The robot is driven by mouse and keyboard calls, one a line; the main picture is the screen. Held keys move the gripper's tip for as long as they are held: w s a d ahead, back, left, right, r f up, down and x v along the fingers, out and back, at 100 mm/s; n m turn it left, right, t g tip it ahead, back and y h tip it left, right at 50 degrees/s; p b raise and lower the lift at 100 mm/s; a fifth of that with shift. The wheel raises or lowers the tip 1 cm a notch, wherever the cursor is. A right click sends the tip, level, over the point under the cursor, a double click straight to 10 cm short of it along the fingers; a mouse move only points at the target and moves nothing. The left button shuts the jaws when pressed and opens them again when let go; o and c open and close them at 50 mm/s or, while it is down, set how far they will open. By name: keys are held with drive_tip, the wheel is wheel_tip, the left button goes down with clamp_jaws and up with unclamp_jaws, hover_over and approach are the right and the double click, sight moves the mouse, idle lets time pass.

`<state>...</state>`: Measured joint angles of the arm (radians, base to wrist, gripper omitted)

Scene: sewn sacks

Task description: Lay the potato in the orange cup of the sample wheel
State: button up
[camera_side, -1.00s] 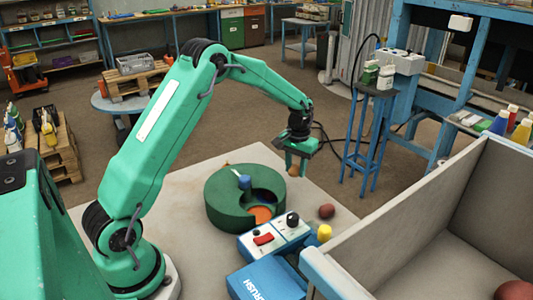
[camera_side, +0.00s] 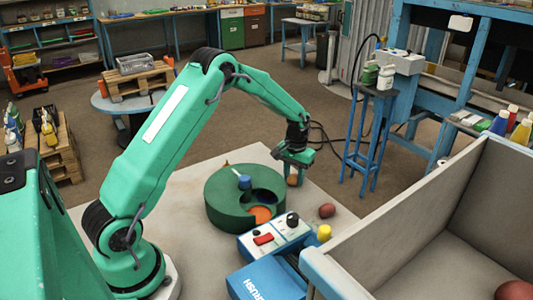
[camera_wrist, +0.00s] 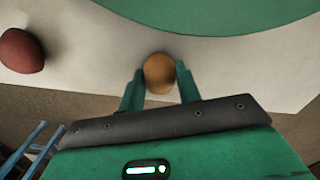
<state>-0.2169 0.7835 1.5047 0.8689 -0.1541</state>
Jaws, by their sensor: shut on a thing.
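The potato (camera_wrist: 159,73) is light brown and sits between the two fingers of my gripper (camera_wrist: 160,88) in the wrist view. In the side view my gripper (camera_side: 295,168) points down, shut on the potato (camera_side: 292,180), at the far right of the sample wheel. I cannot tell whether the potato touches the table. The sample wheel (camera_side: 225,208) is a dark green round block with a blue knob on top. Its orange cup (camera_side: 260,214) shows at the front and looks empty. The wheel's green edge also shows at the top of the wrist view (camera_wrist: 200,15).
A reddish-brown round object (camera_side: 327,211) lies on the table to the right of the wheel. A large grey bin (camera_side: 400,215) fills the right foreground.

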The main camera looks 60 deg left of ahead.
drive_tip(key=shift+f, duration=0.2)
drive_tip(key=o, duration=0.9)
drive_tip(key=shift+o, duration=0.2)
drive_tip(key=shift+r, duration=0.1)
drive_tip(key=shift+w+r, duration=0.1)
drive_tip(key=shift+r, duration=3.7)
